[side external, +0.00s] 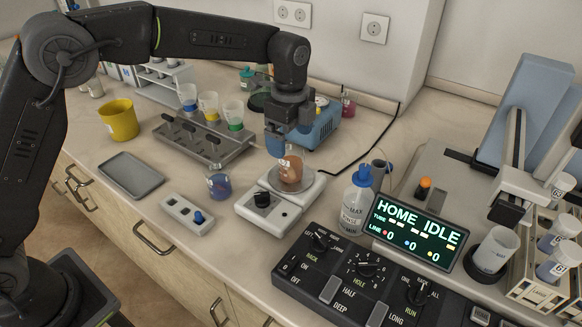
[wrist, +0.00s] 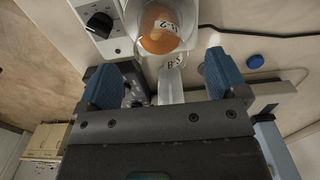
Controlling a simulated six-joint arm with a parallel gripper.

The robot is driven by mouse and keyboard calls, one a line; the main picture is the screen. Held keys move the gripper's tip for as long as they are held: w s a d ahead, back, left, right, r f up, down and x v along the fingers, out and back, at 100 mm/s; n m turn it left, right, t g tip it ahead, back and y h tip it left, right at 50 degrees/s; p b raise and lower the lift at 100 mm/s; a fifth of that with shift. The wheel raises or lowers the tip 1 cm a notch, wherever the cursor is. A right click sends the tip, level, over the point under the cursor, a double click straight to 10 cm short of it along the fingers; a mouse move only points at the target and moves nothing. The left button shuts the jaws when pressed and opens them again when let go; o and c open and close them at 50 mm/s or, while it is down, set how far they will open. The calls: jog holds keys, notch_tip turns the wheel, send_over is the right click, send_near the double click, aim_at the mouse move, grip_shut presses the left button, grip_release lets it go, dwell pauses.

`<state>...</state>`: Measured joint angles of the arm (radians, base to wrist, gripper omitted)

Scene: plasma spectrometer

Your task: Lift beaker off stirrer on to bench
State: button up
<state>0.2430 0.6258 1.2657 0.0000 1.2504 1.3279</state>
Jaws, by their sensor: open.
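The beaker (side external: 291,170) of orange liquid stands upright on the white stirrer (side external: 264,217), on its round plate. In the wrist view the beaker (wrist: 160,30), with a white label, shows at the top centre, and the stirrer (wrist: 98,45) with its black knob lies to the left. My gripper (side external: 284,143) is just above the beaker in the side view, with its blue fingers apart. In the wrist view my gripper (wrist: 163,80) is open and empty, and the beaker lies beyond the fingertips. Part of the beaker's top is hidden by the fingers in the side view.
A small beaker of blue liquid (side external: 219,183) stands left of the stirrer. A wash bottle (side external: 357,203) and a black control panel (side external: 365,275) stand to the right. A switch box (side external: 187,214) and grey tray (side external: 131,175) lie left. Bare bench shows between them.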

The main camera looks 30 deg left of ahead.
aim_at(291, 163)
jog(key=shift+d+f, duration=0.1)
jog(key=shift+f, duration=2.7)
jog(key=c, duration=1)
jog(key=shift+c, duration=0.4)
jog(key=shift+r, duration=0.15)
